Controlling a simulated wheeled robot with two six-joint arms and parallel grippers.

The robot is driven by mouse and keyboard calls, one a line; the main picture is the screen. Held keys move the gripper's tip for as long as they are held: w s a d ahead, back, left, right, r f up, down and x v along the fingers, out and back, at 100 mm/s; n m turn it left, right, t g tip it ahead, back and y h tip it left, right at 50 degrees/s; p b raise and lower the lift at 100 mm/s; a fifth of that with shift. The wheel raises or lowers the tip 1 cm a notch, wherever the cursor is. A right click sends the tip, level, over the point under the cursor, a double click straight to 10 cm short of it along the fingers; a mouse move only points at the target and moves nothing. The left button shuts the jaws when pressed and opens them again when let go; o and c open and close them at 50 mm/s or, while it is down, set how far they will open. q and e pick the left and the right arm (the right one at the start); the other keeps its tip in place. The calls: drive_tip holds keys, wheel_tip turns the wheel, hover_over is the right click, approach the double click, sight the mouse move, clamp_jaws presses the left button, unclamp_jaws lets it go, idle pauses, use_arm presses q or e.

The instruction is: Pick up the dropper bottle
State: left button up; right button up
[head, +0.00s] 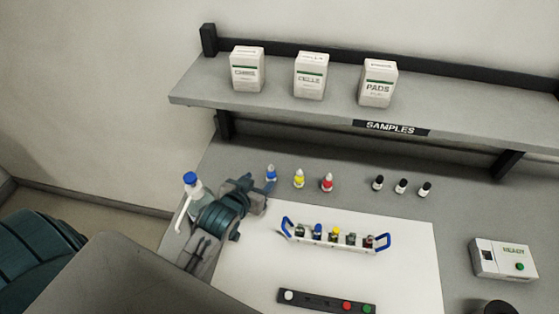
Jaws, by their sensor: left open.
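Three small white dropper bottles stand in a row on the bench: a blue-tipped one (271,174), a yellow-tipped one (299,180) and a red-tipped one (327,184). The task does not say which one is meant. My left gripper (257,190) is open, just left of and in front of the blue-tipped bottle. Its jaws look empty, and I cannot tell whether it touches that bottle. My right gripper is not in view.
A blue-capped wash bottle (193,187) stands close behind my left arm. A blue-handled rack (336,245) with several vials sits on a white mat (408,265). Three black-capped vials (401,187) stand right. A shelf (205,91) with three boxes overhangs the back.

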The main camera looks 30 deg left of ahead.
sight(270, 173)
use_arm(q)
drive_tip(key=shift+w+p, duration=0.45)
drive_tip(key=p+x, duration=0.1)
drive_tip(key=x, duration=0.3)
drive_tip(key=shift+f, duration=0.2)
drive_tip(key=shift+w+p, duration=0.25)
drive_tip(key=shift+p, duration=0.05)
drive_tip(key=p+x, duration=0.2)
drive_tip(key=x, duration=0.1)
drive_tip(key=shift+w+d+f, duration=0.1)
drive_tip(key=shift+d+f, duration=0.1)
drive_tip(key=shift+f, duration=0.05)
drive_tip(key=shift+w+f, duration=0.25)
drive_tip(key=shift+w, duration=0.05)
drive_tip(key=shift+s+r, duration=0.1)
drive_tip(key=shift+s, duration=0.05)
drive_tip(key=c, duration=1)
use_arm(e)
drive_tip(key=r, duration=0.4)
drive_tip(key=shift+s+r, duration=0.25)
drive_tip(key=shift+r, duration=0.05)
